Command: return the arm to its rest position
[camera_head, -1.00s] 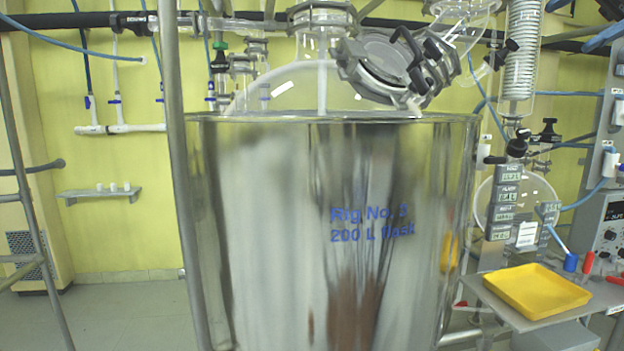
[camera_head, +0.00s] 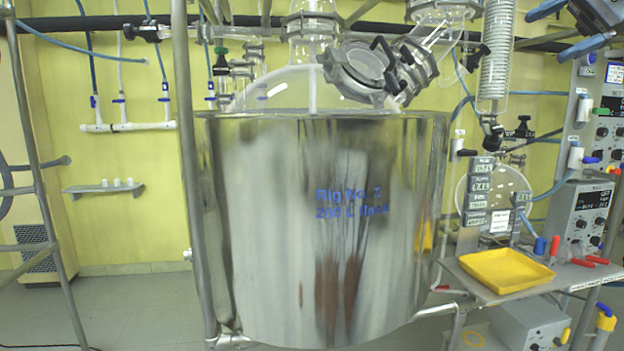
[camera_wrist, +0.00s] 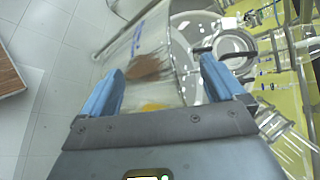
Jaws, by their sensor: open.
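My gripper (camera_head: 548,37) shows at the top right of the head view, with two blue fingers spread apart. In the wrist view its blue fingers (camera_wrist: 164,82) are also apart, and nothing is held between them. Most of my arm is out of view.
A yellow tray (camera_head: 505,270) lies on a side shelf at the right, near control boxes (camera_head: 580,215). A glass coil (camera_head: 495,50) hangs left of my gripper. A metal post (camera_head: 184,150) stands at the vessel's left. Open floor (camera_head: 110,310) shows at lower left.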

